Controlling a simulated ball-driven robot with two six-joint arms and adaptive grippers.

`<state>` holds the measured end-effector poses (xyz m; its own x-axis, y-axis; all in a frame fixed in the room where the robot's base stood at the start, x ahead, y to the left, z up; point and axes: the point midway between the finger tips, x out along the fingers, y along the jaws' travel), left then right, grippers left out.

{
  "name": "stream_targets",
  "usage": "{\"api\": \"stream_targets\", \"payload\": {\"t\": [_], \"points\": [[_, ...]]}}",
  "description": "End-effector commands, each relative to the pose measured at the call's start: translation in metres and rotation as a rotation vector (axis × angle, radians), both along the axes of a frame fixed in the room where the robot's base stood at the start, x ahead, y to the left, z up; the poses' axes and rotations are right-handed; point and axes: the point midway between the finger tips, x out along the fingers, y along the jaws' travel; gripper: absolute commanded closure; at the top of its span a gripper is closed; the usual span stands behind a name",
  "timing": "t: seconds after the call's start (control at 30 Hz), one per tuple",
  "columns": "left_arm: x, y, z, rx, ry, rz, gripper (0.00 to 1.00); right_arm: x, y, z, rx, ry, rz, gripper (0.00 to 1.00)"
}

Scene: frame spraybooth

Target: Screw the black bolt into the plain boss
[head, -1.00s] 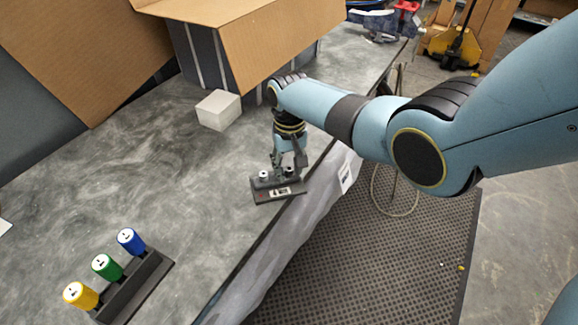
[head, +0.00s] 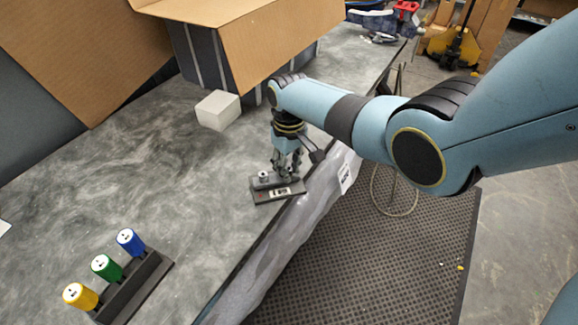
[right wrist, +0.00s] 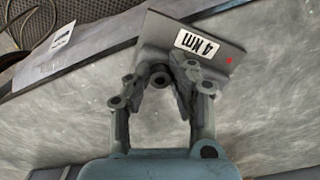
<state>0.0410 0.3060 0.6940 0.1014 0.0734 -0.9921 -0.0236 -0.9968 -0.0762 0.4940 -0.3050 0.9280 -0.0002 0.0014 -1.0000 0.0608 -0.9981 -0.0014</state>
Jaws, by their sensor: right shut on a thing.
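A dark block (head: 277,194) with a white label lies near the table's front edge. A boss with a light top (head: 264,176) stands at the left, near the red dot. My right gripper (head: 287,170) points down at the block's right end, away from the dot. It is shut on a dark round piece, seemingly the black bolt (right wrist: 160,70), between its fingertips (right wrist: 160,78). The boss under it is hidden, so I cannot tell how deep the bolt sits. My left gripper is out of view.
A black rack (head: 132,288) with yellow, green and blue handled tools stands at the lower left. A small white box (head: 218,110) and an open cardboard box (head: 250,45) stand behind. The table between is clear.

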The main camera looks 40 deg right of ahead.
Motion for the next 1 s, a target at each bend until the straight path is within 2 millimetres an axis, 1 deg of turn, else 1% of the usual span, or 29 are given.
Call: {"api": "stream_targets", "payload": {"t": [0.1, 0.13, 0.3, 0.57, 0.67, 0.77, 0.87, 1.0], "points": [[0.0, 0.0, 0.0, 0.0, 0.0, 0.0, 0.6, 0.0, 0.0, 0.0, -0.001, 0.001, -0.008, 1.0], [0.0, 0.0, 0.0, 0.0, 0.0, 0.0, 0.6, 0.0, 0.0, 0.0, 0.0, 0.001, -0.008, 0.76], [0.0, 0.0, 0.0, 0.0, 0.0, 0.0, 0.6, 0.0, 0.0, 0.0, 0.0, 0.001, -0.008, 0.54], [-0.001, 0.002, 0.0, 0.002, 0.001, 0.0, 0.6, 0.0, 0.0, 0.0, 0.0, 0.001, -0.008, 0.53], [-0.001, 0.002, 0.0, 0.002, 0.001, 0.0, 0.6, 0.001, 0.0, 0.004, -0.001, -0.001, -0.008, 0.53], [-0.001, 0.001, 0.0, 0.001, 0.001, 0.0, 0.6, 0.001, 0.0, 0.014, -0.001, -0.003, -0.008, 0.53], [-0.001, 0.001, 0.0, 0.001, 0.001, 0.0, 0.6, 0.0, -0.001, 0.03, -0.001, -0.004, -0.008, 0.53], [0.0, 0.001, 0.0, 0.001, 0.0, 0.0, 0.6, 0.0, -0.001, 0.063, -0.002, -0.004, -0.007, 0.53]]}}
